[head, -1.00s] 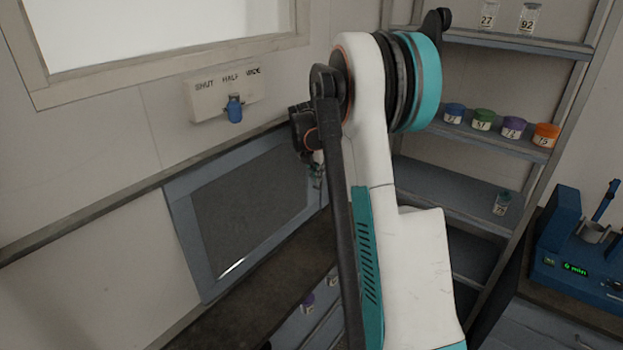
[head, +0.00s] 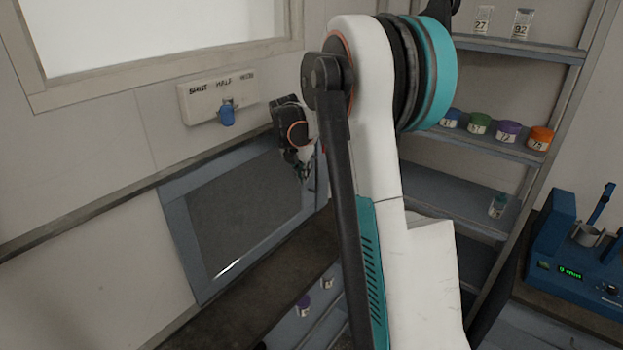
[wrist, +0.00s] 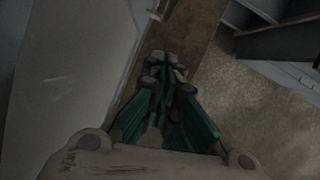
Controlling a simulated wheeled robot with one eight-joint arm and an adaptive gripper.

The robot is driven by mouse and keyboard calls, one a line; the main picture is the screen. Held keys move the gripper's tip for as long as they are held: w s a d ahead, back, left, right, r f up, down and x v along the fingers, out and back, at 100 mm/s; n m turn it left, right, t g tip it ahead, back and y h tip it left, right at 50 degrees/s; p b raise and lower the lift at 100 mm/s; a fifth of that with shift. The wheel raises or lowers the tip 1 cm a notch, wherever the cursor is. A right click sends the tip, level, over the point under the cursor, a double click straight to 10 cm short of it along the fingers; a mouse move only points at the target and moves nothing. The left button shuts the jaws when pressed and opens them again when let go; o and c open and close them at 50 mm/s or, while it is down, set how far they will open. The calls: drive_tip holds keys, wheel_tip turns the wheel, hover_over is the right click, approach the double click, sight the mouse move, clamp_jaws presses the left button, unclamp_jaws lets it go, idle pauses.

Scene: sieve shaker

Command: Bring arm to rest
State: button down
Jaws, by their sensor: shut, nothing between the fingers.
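My gripper (head: 303,171) shows in the head view at the end of my raised arm, pointing down in front of the grey framed panel (head: 245,215). In the wrist view my gripper (wrist: 165,62) has its green fingers together with nothing between them. Below it in that view are a brown ledge (wrist: 187,30) and the floor (wrist: 260,115). My white and teal arm covers the middle of the head view and hides part of the shelves.
A switch plate marked SHUT, HALF, WIDE with a blue knob (head: 227,116) is on the wall, left of my gripper. Shelves (head: 520,150) hold several lidded jars at right. A blue machine (head: 572,250) with a green display stands on the right counter.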

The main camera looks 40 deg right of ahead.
drive_tip(key=v, duration=0.5)
drive_tip(key=shift+s+a+r, duration=0.1)
drive_tip(key=shift+r, duration=0.2)
drive_tip(key=shift+a, duration=0.1)
drive_tip(key=s+a+m+t+y+b, duration=0.1)
drive_tip(key=s+a+m+b, duration=0.1)
drive_tip(key=s+a+m, duration=0.45)
drive_tip(key=s+a+m+t+y+b, duration=0.15)
drive_tip(key=s+a, duration=0.25)
drive_tip(key=a, duration=0.6)
drive_tip(key=s+a+m+t+b, duration=0.15)
drive_tip(key=s+a+m, duration=0.3)
drive_tip(key=a, duration=0.45)
drive_tip(key=s+a+f+m+b, duration=0.2)
drive_tip(key=s+f+m, duration=0.3)
drive_tip(key=s, duration=0.2)
drive_tip(key=s+a+f+m+t+y+b, duration=0.1)
drive_tip(key=s+a+f+m+b, duration=0.2)
drive_tip(key=s+f+m, duration=0.2)
drive_tip(key=shift+s+a+b, duration=0.25)
drive_tip(key=shift+s+b, duration=0.1)
drive_tip(key=shift+s, duration=0.65)
